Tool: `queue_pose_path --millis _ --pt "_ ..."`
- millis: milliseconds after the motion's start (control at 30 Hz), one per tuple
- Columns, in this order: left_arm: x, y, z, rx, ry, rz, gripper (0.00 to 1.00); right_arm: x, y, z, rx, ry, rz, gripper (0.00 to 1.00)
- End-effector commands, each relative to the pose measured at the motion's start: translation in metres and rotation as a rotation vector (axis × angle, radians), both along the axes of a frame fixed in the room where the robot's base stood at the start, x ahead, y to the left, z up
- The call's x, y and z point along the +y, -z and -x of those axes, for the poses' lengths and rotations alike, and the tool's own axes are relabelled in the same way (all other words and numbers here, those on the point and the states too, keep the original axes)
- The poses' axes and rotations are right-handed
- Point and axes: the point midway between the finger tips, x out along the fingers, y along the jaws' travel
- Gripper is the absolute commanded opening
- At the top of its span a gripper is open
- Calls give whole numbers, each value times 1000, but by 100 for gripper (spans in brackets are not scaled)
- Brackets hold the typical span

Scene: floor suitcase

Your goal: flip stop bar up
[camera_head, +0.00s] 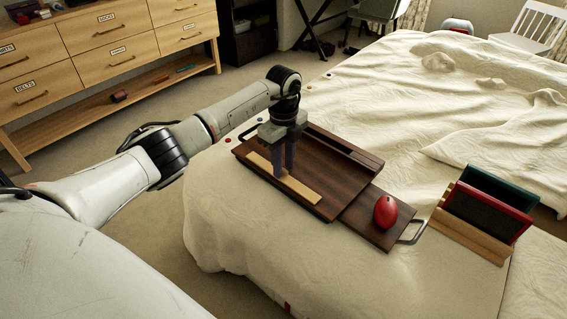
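The stop bar (301,189) looks to be the pale wooden strip lying flat along the near edge of a dark brown wooden lap desk (325,162) on the bed. My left gripper (283,176) points down over the strip, left of its middle. Its dark fingertips are at or just above the strip and hide a small part of it; I cannot tell whether they touch. The fingers look close together, but whether they are shut is unclear. My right gripper is not in view.
A red mouse (386,211) sits on the desk's side panel (361,217), beside a metal handle (413,234). A wooden stand (471,240) holds a red-framed tablet (487,215) and a green-framed one (500,187). The white bedding (400,90) is mostly clear. A drawer dresser (120,55) stands back left.

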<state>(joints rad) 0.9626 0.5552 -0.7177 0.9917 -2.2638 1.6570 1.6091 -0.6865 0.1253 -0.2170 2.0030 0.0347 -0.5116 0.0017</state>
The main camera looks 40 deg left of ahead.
Motion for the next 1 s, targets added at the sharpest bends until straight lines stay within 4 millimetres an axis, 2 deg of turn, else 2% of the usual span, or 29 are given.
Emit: queue_pose_path --millis 33,133,167,567,767,1000 --pt "0 0 0 0 0 0 18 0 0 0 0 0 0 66" --pt "0 0 0 0 0 0 1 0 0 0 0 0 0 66" --pt "0 0 0 0 0 0 0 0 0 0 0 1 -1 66" --pt "1 -3 3 -45 2 5 0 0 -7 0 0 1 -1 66" --pt "3 -6 9 -151 2 20 0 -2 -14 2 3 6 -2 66" --pt "4 -4 19 -358 4 49 0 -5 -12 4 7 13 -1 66"
